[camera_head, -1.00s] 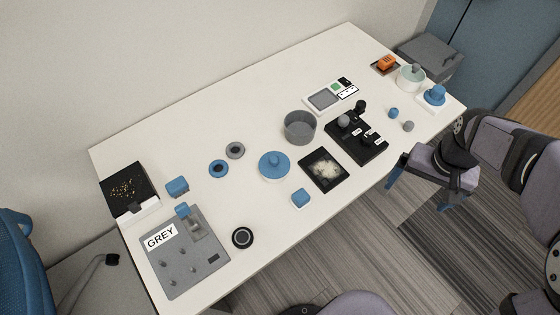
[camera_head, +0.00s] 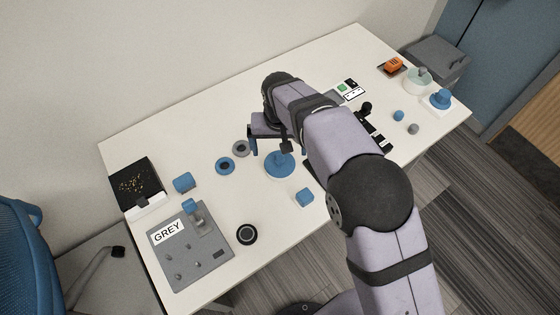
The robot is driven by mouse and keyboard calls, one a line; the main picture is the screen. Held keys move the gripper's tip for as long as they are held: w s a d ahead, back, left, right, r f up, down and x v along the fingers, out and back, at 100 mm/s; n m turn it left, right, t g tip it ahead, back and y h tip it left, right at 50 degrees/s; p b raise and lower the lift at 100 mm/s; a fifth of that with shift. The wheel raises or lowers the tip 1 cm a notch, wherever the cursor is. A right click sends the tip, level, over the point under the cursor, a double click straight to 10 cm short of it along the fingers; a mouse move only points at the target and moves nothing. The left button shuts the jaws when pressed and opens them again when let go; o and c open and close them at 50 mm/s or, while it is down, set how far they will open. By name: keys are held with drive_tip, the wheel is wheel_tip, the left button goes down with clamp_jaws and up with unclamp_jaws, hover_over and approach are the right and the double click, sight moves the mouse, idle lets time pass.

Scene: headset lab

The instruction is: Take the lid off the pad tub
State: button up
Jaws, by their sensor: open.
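My gripper (camera_head: 278,147) is open just above and behind the blue lid, one finger showing left of the knob. Whether it touches the knob is unclear. My arm hides the grey open pot and most of the black tray.
Blue (camera_head: 225,166) and grey (camera_head: 241,149) rings lie just left of the lid. A blue block (camera_head: 305,197) lies in front, near the table edge. A grey panel marked GREY (camera_head: 190,245) and a black box (camera_head: 136,184) stand left. The back left tabletop is clear.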

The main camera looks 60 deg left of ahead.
sight(280, 158)
drive_tip(key=shift+w+a+f+p, duration=0.1)
drive_tip(key=shift+f+p, duration=0.75)
drive_tip(key=shift+f, duration=0.75)
drive_tip(key=shift+w+a+f+p, duration=0.1)
drive_tip(key=shift+f+p, duration=0.7)
drive_tip(key=shift+f, duration=0.8)
drive_tip(key=c, duration=1.1)
